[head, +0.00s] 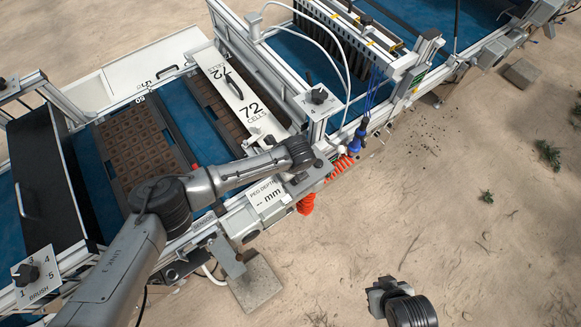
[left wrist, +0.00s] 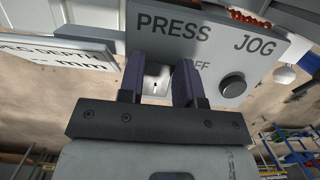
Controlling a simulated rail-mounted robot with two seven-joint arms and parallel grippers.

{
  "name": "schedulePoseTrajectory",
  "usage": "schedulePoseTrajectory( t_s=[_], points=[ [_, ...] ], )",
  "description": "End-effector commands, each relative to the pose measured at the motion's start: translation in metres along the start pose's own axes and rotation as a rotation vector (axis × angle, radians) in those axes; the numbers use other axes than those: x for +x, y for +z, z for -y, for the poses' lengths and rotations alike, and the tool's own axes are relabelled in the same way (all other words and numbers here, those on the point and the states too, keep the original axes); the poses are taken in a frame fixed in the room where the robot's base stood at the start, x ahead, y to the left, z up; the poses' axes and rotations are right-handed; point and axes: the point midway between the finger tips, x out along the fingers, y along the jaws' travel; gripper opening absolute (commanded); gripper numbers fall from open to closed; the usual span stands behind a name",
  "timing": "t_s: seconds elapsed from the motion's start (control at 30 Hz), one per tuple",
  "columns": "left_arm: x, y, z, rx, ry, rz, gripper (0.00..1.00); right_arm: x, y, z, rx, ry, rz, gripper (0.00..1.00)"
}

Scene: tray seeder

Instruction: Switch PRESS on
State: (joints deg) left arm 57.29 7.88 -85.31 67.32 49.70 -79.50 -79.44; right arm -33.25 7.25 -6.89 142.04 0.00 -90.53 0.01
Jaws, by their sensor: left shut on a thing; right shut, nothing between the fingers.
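The PRESS panel (left wrist: 190,35) fills the upper part of the left wrist view, with the words PRESS and JOG and part of OFF readable. My left gripper (left wrist: 158,88) is at the panel under the word PRESS. Its two dark fingers are closed on the PRESS switch, which they mostly hide. A small bright plate shows between them; the switch's position cannot be told. In the head view my left arm reaches across the machine and its wrist hides this spot. My right gripper (head: 377,293) is shut and empty above the sand, well apart from the machine.
A round black JOG button (left wrist: 232,86) sits right of my left fingers. A PEG DEPTH plate (head: 267,195) and a red coiled hose (head: 341,167) are close to my left wrist. A cell tray (head: 135,142) lies on the blue belt. Open sand surrounds my right gripper.

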Motion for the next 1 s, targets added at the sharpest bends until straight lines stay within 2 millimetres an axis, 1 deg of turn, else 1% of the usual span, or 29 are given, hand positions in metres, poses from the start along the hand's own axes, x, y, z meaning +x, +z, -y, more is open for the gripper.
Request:
schedulePoseTrajectory(
  t_s=[0.03,0.2,0.4,0.73,0.77,1.0],
  points=[
    [-0.006,-0.002,-0.001,0.003,0.003,0.042,0.08,-0.013,-0.004,-0.001,0.000,0.000,-0.001,0.00],
    [-0.007,-0.006,-0.001,0.003,0.002,0.176,0.08,-0.027,-0.009,-0.001,0.001,-0.001,-0.001,0.00],
    [-0.005,-0.008,0.000,0.001,0.001,0.253,0.08,-0.032,-0.010,0.000,0.004,-0.003,-0.002,0.00],
    [-0.004,-0.008,0.000,0.001,0.000,0.260,0.08,-0.031,-0.011,0.002,0.010,-0.008,-0.002,0.00],
    [-0.004,-0.008,0.000,0.001,0.000,0.260,0.35,-0.031,-0.011,0.002,0.010,-0.008,-0.002,0.00],
    [-0.004,-0.007,0.000,0.001,0.000,0.259,0.57,-0.031,-0.011,0.002,0.009,-0.007,-0.002,0.00]
  ],
)
